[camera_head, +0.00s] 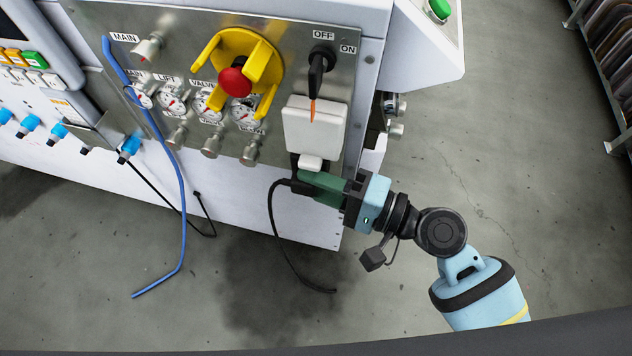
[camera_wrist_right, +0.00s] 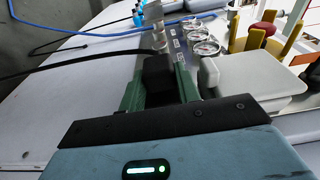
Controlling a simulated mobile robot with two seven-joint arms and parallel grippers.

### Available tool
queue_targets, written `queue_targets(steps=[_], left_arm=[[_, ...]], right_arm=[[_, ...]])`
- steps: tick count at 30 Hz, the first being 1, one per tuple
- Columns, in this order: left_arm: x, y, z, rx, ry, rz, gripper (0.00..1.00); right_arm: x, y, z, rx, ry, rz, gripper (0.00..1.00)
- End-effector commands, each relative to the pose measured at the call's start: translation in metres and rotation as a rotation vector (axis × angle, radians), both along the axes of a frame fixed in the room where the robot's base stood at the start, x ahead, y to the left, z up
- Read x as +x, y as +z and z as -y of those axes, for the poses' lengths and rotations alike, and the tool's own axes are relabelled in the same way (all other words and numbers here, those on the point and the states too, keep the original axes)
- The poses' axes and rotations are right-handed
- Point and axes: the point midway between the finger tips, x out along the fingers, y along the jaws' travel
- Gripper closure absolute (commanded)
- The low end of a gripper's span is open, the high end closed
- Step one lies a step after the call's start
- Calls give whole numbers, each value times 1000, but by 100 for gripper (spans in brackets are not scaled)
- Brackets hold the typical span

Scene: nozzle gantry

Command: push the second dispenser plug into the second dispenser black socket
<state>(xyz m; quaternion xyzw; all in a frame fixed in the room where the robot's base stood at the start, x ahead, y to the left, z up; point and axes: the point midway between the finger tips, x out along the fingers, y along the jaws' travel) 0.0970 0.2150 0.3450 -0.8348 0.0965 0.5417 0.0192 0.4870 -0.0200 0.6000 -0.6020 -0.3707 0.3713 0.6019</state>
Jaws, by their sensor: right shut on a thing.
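My right gripper (camera_head: 312,188) comes in from the lower right and is at the panel's lower right corner, just below a white socket cover (camera_head: 315,128). Its green fingers are shut on a black plug (camera_wrist_right: 158,76), which shows between them in the right wrist view. A black cable (camera_head: 272,215) runs from the plug and hangs down to the floor. A dark part (camera_head: 294,160) shows under the white cover's lower left edge; I cannot tell whether it is the black socket. The socket's opening is hidden, and I cannot tell whether the plug touches it. My left gripper is not in view.
Above are a red button in a yellow guard (camera_head: 237,78) and a black switch (camera_head: 319,68). Gauges (camera_head: 170,103) and metal fittings (camera_head: 210,148) are to the left. A blue hose (camera_head: 172,165) and another black cable (camera_head: 165,198) hang there.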

Motion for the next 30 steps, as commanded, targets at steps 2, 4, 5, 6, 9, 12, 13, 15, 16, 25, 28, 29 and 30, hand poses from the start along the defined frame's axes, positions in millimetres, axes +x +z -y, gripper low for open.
queue_targets(steps=[2, 4, 5, 6, 9, 12, 13, 15, 16, 25, 28, 29, 30], left_arm=[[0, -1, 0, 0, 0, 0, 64], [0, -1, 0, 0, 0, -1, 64], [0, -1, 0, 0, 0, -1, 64], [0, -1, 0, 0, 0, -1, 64], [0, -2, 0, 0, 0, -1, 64], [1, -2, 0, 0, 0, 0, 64], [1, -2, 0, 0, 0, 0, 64], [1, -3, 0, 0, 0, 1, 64], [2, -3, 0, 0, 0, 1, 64], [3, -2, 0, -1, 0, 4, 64], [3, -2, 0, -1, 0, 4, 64], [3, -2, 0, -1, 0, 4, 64], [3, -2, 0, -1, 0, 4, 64]], right_arm=[[2, 0, 1, 0, 0, 1, 88], [3, 0, 1, 0, 0, 1, 88], [3, 0, 1, 0, 0, 1, 88], [4, 0, 1, 0, 0, 1, 88], [6, 0, 2, 0, 0, 0, 88], [7, 0, 2, -1, 0, 0, 88], [8, 0, 3, -1, 0, 0, 88], [9, -1, 3, -1, 0, 0, 88], [9, 0, 3, -1, 0, 0, 66], [9, 0, 3, 0, 0, 0, 42], [9, 0, 3, -1, 0, 0, 42], [8, 0, 3, -1, 0, 0, 42], [8, -1, 4, -1, 0, 0, 42]])
